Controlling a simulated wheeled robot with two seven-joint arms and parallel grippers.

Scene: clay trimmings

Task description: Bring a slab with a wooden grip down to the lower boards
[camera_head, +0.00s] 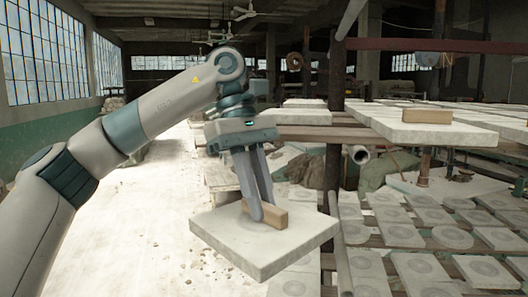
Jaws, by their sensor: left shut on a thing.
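My left gripper (264,213) points down and is shut on the wooden grip (279,217) of a pale square slab (235,244). The slab hangs tilted in the air in the middle of the head view, over the pale floor and beside the racks. Another slab (440,131) with a wooden grip (427,116) lies on the upper rack at the right. The lower boards (389,240) at the lower right carry rows of pale tiles with round marks. My right gripper is out of view.
Another pale slab (296,116) lies on the upper rack behind my gripper. The floor (140,230) at the left is open, with scattered bits.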

